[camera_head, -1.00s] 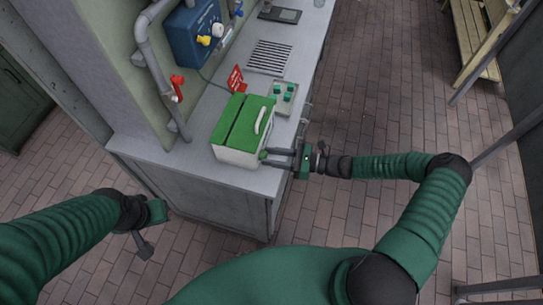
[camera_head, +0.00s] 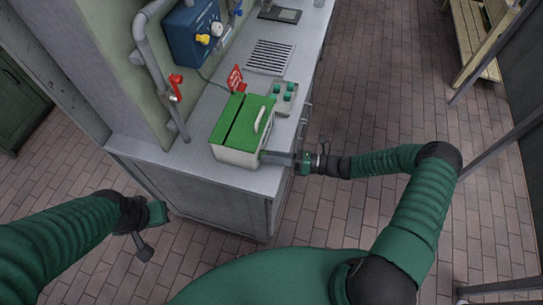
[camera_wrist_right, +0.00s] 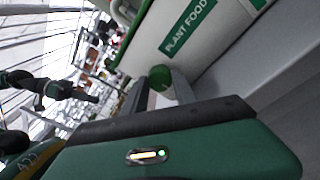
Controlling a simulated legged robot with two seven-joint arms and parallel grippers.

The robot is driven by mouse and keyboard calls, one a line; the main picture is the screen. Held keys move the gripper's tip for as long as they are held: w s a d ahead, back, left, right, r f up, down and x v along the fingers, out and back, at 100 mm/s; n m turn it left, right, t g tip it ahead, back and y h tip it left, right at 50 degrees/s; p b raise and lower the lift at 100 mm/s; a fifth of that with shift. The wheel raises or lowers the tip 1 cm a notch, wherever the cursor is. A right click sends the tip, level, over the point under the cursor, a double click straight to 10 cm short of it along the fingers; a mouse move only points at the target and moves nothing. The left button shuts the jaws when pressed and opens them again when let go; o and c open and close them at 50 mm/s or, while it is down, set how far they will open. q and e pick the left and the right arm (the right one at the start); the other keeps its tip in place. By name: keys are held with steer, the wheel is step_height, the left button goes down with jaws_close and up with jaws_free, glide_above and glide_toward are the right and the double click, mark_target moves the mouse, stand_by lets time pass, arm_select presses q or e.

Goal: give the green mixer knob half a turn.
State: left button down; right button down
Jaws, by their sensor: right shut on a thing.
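The white box with a green lid and a "PLANT FOOD" label stands on the grey counter; its lid (camera_head: 240,120) shows in the head view and its labelled side (camera_wrist_right: 220,20) in the right wrist view. The green mixer knob (camera_wrist_right: 158,84) sticks out of the box's side; in the head view my fingers mostly hide it. My right gripper (camera_head: 268,156) reaches in from the right, its fingers (camera_wrist_right: 166,88) shut around the knob. My left gripper (camera_head: 150,230) hangs at the left, away from the box; its jaws are too unclear to judge.
Behind the box on the counter (camera_head: 185,165) are a red sign (camera_head: 235,78), a panel with green buttons (camera_head: 284,96) and a grille (camera_head: 270,57). A pipe with a red valve handle (camera_head: 176,86) and a blue wall box (camera_head: 193,35) stand left. Brick floor lies open to the right.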

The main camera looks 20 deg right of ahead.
steer(key=shift+s+f, duration=0.1)
steer(key=shift+f, duration=0.2)
steer(key=c, duration=1.3)
jaws_free()
steer(key=shift+o, duration=1.4)
steer(key=shift+d+r, duration=0.1)
steer(key=shift+r, duration=0.1)
steer(key=b+v, duration=0.3)
steer(key=v, duration=1.4)
steer(key=shift+w, duration=0.25)
